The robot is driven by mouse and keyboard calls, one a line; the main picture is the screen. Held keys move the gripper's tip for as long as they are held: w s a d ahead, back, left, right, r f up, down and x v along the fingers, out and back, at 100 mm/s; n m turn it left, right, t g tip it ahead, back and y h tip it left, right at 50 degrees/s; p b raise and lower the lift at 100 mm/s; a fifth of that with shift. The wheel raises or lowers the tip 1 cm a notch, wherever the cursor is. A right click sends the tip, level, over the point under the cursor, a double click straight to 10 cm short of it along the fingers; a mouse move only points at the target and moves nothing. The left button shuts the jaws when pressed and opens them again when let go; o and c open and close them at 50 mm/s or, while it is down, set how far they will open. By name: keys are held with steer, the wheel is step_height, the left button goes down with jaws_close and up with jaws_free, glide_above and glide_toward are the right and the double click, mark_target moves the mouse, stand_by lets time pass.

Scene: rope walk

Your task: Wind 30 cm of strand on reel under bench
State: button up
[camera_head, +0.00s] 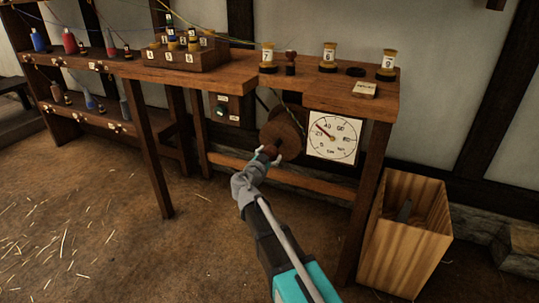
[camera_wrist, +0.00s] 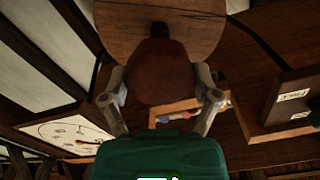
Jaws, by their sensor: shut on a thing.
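The wooden reel (camera_head: 287,129) sits under the bench (camera_head: 235,75), left of a white dial (camera_head: 338,147). My gripper (camera_head: 264,157) is at the reel's front. In the wrist view the reel's round face (camera_wrist: 195,30) fills the top. A dark brown rounded handle (camera_wrist: 160,72) sticks out from it, between the two fingers of my gripper (camera_wrist: 161,92), which are shut on it. A thin strand (camera_head: 268,103) runs down from the bench towards the reel. The dial's needle points to the upper left. The wound strand is hard to make out.
A wooden bin (camera_head: 412,235) stands right of the bench leg. A switch box (camera_head: 222,108) hangs under the bench to the left. Numbered spools (camera_head: 328,60) stand on the bench top. A low rail (camera_head: 315,185) crosses below the reel. The floor in front is open.

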steer(key=shift+d+m, duration=0.15)
steer(key=shift+m, duration=0.65)
steer(key=o, duration=1)
steer(key=shift+c, duration=0.2)
steer(key=v, duration=1.2)
